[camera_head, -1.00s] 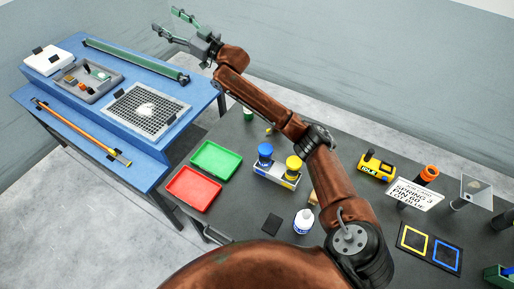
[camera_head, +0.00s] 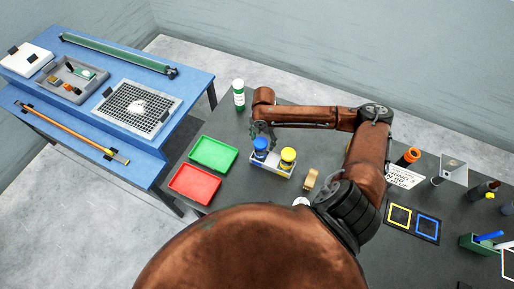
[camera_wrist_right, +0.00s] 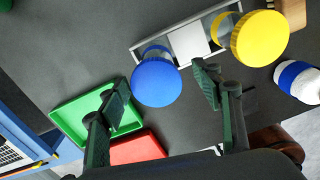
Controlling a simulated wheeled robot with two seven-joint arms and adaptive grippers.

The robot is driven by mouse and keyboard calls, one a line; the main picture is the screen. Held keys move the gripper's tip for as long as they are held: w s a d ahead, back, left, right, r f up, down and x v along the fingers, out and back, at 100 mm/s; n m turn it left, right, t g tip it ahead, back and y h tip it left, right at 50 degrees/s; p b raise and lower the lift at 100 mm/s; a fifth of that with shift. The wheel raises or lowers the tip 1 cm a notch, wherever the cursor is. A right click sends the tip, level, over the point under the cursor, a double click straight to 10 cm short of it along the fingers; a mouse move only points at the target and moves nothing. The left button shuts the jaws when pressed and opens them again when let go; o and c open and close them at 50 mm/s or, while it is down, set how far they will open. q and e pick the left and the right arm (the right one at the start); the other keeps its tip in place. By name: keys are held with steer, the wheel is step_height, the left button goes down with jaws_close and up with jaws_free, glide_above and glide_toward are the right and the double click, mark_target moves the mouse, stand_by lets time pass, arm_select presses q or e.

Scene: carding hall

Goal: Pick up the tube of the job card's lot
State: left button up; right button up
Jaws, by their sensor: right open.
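A tube with a blue cap (camera_head: 261,144) and a tube with a yellow cap (camera_head: 288,155) stand in a small pale rack (camera_head: 268,169) on the dark table. In the right wrist view the blue cap (camera_wrist_right: 157,82) lies between the fingers and the yellow cap (camera_wrist_right: 260,38) is to their right. My right gripper (camera_head: 262,133) points down above the blue-capped tube, open and holding nothing; its two fingers also show in the right wrist view (camera_wrist_right: 163,88). The white job card (camera_head: 405,176) is partly behind my right arm. My left gripper is not in view.
A green tray (camera_head: 213,154) and a red tray (camera_head: 194,184) lie left of the rack. A green-labelled white bottle (camera_head: 239,95) stands behind; a wooden piece (camera_head: 310,179) is to the right. A white bottle (camera_wrist_right: 300,82) shows in the right wrist view.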

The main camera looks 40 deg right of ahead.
steer(key=shift+w+a+f, duration=0.25)
steer(key=shift+a+f, duration=0.1)
steer(key=shift+f, duration=0.1)
steer(key=shift+w+a+f, duration=0.1)
steer(key=shift+w+f, duration=0.05)
steer(key=shift+f, duration=0.75)
step_height(320, 180, down, 5)
steer(key=shift+f+p, duration=0.1)
steer(key=shift+p, duration=0.75)
steer(key=c, duration=1.2)
